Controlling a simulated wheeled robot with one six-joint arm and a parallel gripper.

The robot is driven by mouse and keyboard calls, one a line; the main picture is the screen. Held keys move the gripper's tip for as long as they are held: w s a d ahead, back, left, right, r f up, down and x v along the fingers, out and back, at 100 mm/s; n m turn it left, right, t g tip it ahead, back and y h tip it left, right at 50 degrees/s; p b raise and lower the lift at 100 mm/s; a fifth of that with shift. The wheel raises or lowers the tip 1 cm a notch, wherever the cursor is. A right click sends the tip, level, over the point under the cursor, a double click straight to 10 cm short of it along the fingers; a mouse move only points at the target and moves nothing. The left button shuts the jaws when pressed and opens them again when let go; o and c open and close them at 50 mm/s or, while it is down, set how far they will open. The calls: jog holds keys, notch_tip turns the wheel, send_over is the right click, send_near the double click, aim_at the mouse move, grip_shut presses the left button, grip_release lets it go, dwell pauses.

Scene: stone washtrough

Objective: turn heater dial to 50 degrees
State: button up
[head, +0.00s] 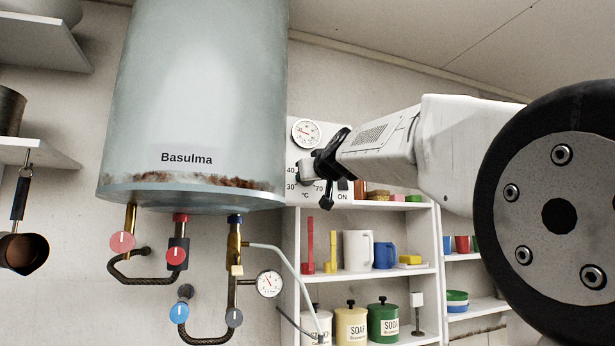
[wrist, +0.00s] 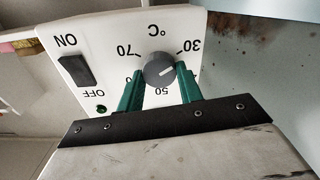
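The heater dial (wrist: 159,70) is a round dark grey knob on a white control panel (wrist: 205,20), which appears upside down in the wrist view. A pale mark on the knob seems to point right, around the 30 to 40 side; the exact setting is hard to read. The 30, 50 and 70 labels show, while the fingers partly hide others. My gripper (wrist: 160,88) is open, its two green fingers apart with their tips near the knob's lower left and lower right. Contact cannot be told.
A dark ON/OFF switch (wrist: 75,70) and a green lamp (wrist: 101,108) sit beside the dial. The grey Basulma tank (head: 195,100) stands close left of the panel, with valves and pipes below. A gauge (head: 306,133) is above my gripper; shelves (head: 380,274) stand below.

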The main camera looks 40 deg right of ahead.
jog(key=shift+m, duration=0.3)
jog(key=m, duration=2.3)
jog(key=shift+s+d, duration=0.1)
jog(key=shift+r, duration=0.1)
dwell(0.5)
jog(key=o, duration=1)
